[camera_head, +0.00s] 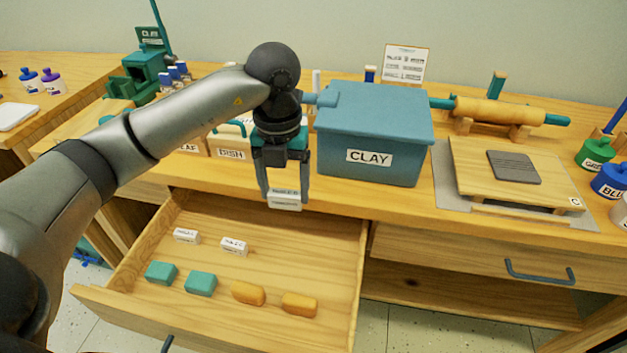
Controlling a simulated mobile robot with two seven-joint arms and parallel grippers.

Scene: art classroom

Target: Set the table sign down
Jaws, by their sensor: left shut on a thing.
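My left gripper (285,187) points down in front of the table's edge, above the open drawer's back right part. It is shut on a small white table sign (285,200) with dark print too small to read. The sign hangs between the fingertips, and I cannot tell how high it is above the drawer. Two similar white signs, one on the left (186,236) and one to its right (234,246), lie in the drawer (340,255). My right gripper does not show.
The drawer also holds two teal blocks (200,283) and two orange blocks (248,292). A blue CLAY box (375,115) stands right of my gripper. A wooden board (470,170) and rolling pin (495,110) are farther right. The drawer's right side is bare.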

